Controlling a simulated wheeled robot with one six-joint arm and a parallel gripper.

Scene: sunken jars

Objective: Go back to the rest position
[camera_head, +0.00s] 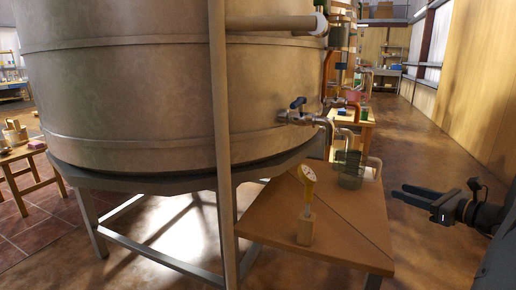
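My gripper (398,192) is at the right, pointing left, with its dark wrist behind it. Its two dark fingers are parallel with a small gap between them, and nothing shows in them. It is in the air, right of the wooden table (345,235) and apart from it. A greenish glass jar (350,178) with a handle stands at the back of that table, under the tank's tap.
A large metal tank (150,85) on a grey stand fills the left and middle. Its tap (300,117) points over the table. A gauge (308,176) on a wooden block (306,228) stands on the table. An aisle of bare floor (425,150) runs back at right beside the wall.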

